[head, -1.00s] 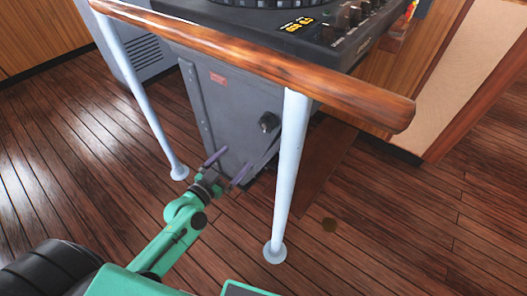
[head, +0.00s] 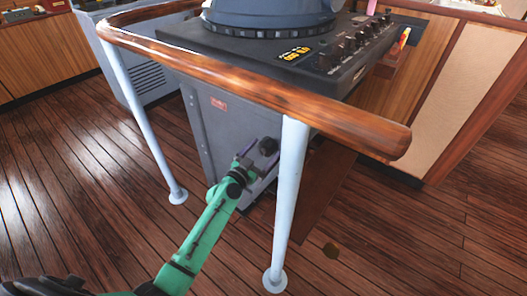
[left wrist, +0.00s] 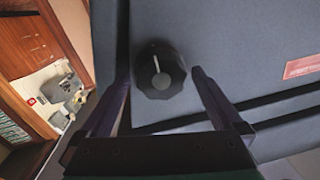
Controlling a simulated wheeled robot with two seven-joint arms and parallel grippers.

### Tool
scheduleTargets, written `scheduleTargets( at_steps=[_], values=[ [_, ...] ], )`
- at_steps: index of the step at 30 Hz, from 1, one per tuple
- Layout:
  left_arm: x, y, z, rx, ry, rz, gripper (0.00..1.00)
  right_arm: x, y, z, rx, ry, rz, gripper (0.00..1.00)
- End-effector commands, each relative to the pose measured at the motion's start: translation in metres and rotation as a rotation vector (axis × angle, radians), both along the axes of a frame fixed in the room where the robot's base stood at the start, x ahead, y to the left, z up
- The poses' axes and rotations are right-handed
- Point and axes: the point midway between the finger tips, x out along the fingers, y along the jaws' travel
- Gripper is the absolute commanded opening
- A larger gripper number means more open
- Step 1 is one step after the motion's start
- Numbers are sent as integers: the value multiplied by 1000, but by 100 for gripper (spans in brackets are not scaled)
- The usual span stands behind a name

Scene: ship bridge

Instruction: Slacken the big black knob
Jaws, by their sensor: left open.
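The big black knob (head: 268,146) sits on the front panel of the grey console (head: 222,122), low and near its right edge. In the left wrist view the knob (left wrist: 159,70) is round with fluted sides and has a pale pointer line running up from its middle. My left gripper (head: 254,152) is at the panel, close to the knob. In the left wrist view my left gripper (left wrist: 160,80) is open, with one finger on each side of the knob and a visible gap to the right finger. Whether the left finger touches the knob I cannot tell. My right gripper is not in view.
A wooden handrail (head: 250,85) curves around the console above my arm. A white post (head: 287,200) stands just right of my left arm, and another white post (head: 150,130) stands to the left.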

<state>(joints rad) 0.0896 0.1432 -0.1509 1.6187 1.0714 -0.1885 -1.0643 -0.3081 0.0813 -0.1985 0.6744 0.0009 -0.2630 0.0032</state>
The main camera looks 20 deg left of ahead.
Motion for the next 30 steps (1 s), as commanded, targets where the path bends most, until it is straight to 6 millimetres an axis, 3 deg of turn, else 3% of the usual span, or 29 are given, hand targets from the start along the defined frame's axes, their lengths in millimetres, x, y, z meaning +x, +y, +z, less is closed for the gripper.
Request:
scheduleTargets(
  at_steps=[2, 3, 9, 20, 30],
  values=[
    [0, 0, 0, 0, 0, 0, 100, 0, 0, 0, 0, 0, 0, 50],
    [0, 0, 0, 0, 0, 0, 92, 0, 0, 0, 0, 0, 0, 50],
    [0, 0, 0, 0, 0, 1, 20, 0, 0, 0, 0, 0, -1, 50],
    [0, 1, 1, -48, 18, 2, 20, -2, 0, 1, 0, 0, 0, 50],
    [0, 1, 2, -257, 100, 0, 20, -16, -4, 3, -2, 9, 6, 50]
  ],
)
